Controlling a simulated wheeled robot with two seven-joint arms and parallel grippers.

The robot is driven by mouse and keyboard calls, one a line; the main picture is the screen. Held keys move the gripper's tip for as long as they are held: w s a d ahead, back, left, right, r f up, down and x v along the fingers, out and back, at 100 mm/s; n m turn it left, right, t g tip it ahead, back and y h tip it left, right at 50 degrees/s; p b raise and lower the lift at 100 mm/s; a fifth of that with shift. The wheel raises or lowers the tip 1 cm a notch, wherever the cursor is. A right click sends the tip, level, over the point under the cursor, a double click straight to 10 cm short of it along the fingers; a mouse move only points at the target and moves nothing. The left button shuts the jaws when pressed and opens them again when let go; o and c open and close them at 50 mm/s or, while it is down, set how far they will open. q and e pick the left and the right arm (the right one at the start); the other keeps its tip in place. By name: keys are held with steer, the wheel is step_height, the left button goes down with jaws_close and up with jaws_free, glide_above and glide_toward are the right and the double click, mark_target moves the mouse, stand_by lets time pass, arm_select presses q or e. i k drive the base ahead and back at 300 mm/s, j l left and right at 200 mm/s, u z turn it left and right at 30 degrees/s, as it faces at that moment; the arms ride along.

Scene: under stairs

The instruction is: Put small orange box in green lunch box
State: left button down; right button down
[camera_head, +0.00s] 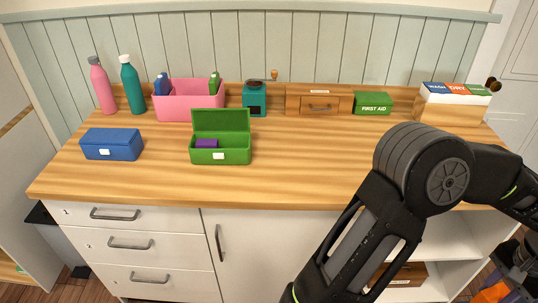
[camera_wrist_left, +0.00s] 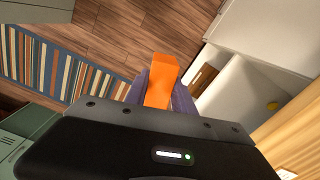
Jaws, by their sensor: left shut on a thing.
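The small orange box (camera_wrist_left: 163,72) is held between the two fingers of my left gripper (camera_wrist_left: 160,92) in the left wrist view. In the head view, the orange box (camera_head: 495,292) shows partly at the lower right edge, below counter height and right of the open shelf. The green lunch box (camera_head: 236,157) stands on the counter, left of centre, with its lid raised at the back. A small purple item (camera_head: 206,144) lies in its left part. My left gripper is far right of the lunch box. My right gripper is not seen.
A closed blue box (camera_head: 112,144) sits left of the lunch box. Along the back stand two bottles (camera_head: 132,85), a pink bin (camera_head: 188,107), a grinder (camera_head: 254,100), a wooden drawer box (camera_head: 318,100), a first aid box (camera_head: 372,103) and a sorter (camera_head: 452,104). The counter centre is clear.

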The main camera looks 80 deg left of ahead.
mark_target(235, 156)
steer(key=u, duration=1.25)
